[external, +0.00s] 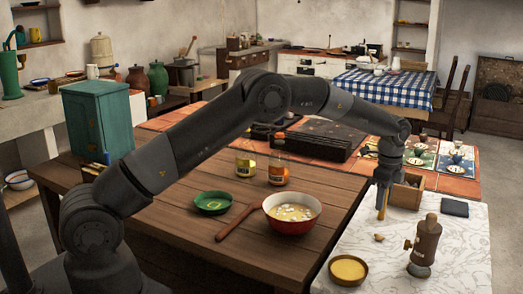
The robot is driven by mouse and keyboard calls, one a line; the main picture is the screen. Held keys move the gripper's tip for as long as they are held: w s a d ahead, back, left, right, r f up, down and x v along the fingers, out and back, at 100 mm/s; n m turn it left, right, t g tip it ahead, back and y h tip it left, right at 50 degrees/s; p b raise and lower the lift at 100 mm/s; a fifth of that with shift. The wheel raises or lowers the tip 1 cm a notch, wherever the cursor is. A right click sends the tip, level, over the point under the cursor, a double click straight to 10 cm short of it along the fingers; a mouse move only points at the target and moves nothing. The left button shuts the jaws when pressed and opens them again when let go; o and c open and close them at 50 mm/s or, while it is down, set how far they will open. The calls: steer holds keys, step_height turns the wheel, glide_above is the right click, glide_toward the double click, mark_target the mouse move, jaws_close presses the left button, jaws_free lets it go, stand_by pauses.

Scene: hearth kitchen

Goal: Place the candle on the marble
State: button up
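My gripper (383,187) points straight down over the left part of the marble (462,262), a white grey-veined surface at the lower right of the external view. It appears shut on a slim yellow-tan candle (381,212), which hangs upright below the fingers. The fingers hide the candle's upper part. I cannot tell whether its lower end touches the marble or is just above it.
On the marble are a brown grinder-like device (425,245), a bowl of yellow contents (348,270), a small tan piece (379,238), a wooden box (407,190) and a dark flat block (455,207). A red bowl (292,226) stands left on the wooden table.

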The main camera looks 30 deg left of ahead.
step_height(320, 180, up, 12)
steer(key=shift+a+r, duration=0.1)
steer(key=shift+r, duration=0.05)
steer(key=s+a+r+n+t, duration=0.1)
steer(key=a+r+n, duration=0.1)
steer(key=a+r, duration=0.45)
steer(key=s+a+r+n, duration=0.2)
steer(key=a+r+n, duration=0.1)
steer(key=a+r, duration=0.35)
steer(key=s+a+r+n+t, duration=0.1)
steer(key=s+a+r+n, duration=0.2)
steer(key=a, duration=0.4)
steer(key=s+a+r+n+t, duration=0.1)
steer(key=s+a+r+n, duration=0.15)
steer(key=s+a, duration=0.4)
steer(key=s+a+n+t, duration=0.1)
steer(key=s+a+n, duration=0.3)
steer(key=s+a, duration=0.75)
steer(key=s+a+f+n, duration=0.2)
steer(key=s+a+f, duration=0.1)
steer(key=s, duration=0.3)
steer(key=s+a+f+n+t, duration=0.1)
steer(key=s+a+f+n, duration=0.1)
steer(key=s, duration=0.5)
steer(key=shift+a+f+n+t, duration=0.35)
steer(key=shift+f+n, duration=0.25)
steer(key=shift+n, duration=0.25)
